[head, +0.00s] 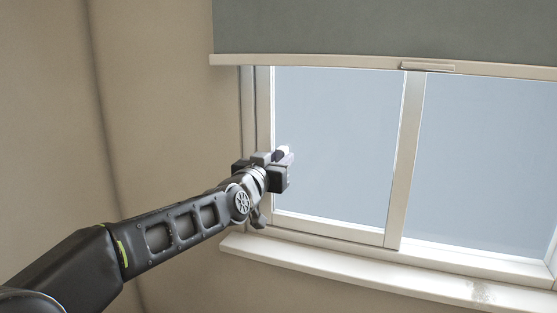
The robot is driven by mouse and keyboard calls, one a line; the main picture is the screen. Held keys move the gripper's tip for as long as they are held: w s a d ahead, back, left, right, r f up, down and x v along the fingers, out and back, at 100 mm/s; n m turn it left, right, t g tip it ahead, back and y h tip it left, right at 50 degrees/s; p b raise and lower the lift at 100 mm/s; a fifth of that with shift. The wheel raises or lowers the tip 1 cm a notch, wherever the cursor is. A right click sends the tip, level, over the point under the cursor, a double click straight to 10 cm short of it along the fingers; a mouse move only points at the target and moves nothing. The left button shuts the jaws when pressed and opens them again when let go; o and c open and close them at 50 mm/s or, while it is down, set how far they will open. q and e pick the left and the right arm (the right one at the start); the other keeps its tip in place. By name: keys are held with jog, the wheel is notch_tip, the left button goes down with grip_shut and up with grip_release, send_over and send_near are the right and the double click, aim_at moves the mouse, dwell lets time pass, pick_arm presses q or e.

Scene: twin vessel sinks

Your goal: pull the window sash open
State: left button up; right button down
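The window sash (330,228) is the pale-framed left pane in the head view, with its right stile near the middle of the window. My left gripper (284,157) is at the left side of this sash, in front of its left stile and the edge of the glass. My own gripper body hides part of that stile, and I cannot tell whether the fingers touch it. Whether the fingers are open or shut is too small to tell. My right gripper is not in view.
A grey blind (390,28) with a pale bottom bar covers the top of the window. A white sill (350,268) juts out below. A second pane (485,165) is at the right. The beige wall (160,100) meets a corner at the left.

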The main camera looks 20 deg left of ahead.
pick_arm(q)
grip_shut()
dwell(1.0)
